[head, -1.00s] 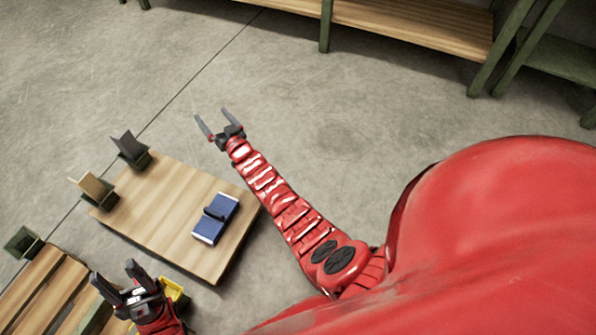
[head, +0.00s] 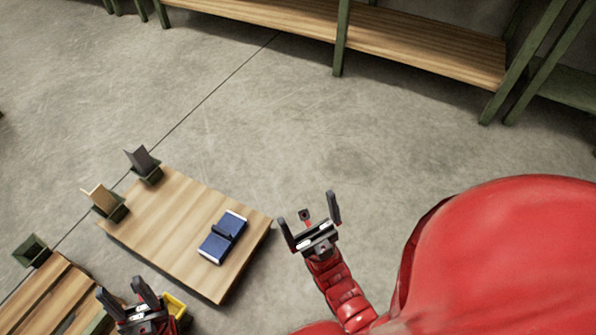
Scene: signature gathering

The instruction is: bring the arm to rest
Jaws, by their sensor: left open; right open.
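My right gripper (head: 312,218) is open and empty. It is raised over bare floor to the right of the wooden table, with its fingers pointing up in the picture. My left gripper (head: 125,298) is open at the bottom left, below the table and in front of a yellow container (head: 175,305). No object shows between the fingers of either gripper.
The wooden table (head: 165,235) bears a blue book-like item (head: 222,237) with a dark object on it. Two dark holders with upright pieces stand at its left end. Slatted wood (head: 35,295) lies lower left. A long shelf (head: 420,45) stands behind. Concrete floor between is clear.

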